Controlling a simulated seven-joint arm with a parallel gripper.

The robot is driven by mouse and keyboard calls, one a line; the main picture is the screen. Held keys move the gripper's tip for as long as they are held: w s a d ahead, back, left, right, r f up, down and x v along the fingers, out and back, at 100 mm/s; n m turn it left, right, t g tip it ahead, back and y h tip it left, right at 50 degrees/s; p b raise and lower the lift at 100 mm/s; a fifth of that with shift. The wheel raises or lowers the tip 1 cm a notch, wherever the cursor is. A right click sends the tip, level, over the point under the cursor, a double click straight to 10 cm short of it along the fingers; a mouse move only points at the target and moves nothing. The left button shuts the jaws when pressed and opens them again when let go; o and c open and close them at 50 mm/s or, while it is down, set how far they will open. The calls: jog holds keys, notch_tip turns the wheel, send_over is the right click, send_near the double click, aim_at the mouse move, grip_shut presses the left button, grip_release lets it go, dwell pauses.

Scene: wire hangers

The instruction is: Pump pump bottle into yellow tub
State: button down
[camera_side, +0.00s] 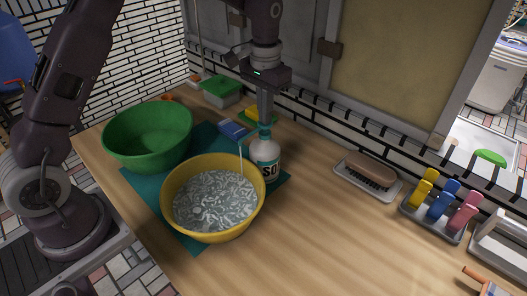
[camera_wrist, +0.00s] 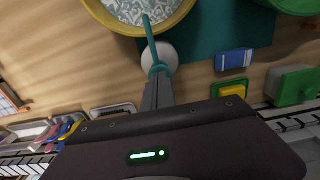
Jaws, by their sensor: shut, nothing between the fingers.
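The pump bottle (camera_side: 266,160), white with a dark "SO" label and a teal pump head (camera_side: 264,131), stands upright beside the yellow tub (camera_side: 213,228). Its teal nozzle (camera_wrist: 150,38) points over the tub's rim. A thin pale line, which looks like liquid, drops from the nozzle into the tub. The tub holds a whitish, streaky filling. My gripper (camera_side: 265,119) is shut and empty, pointing down right over the pump head; its tips seem to touch the top. In the wrist view my gripper (camera_wrist: 158,82) partly hides the bottle (camera_wrist: 162,57).
A green basin (camera_side: 149,165) stands left of the tub, on the teal mat (camera_side: 190,230).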

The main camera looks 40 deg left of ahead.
jog(key=shift+f, duration=0.2)
jog(key=shift+r, duration=1.5)
jog(key=s+r+t, duration=0.1)
jog(key=s+r, duration=0.5)
jog(key=r, duration=0.6)
jog(key=s+r+t, duration=0.2)
jog(key=s+r, duration=0.2)
jog(key=s, duration=0.7)
jog(key=s+f+t, duration=0.2)
jog(key=s+f, duration=0.3)
jog(key=s, duration=0.8)
jog(key=shift+s+d+t, duration=0.2)
jog(key=shift+d+t, duration=0.1)
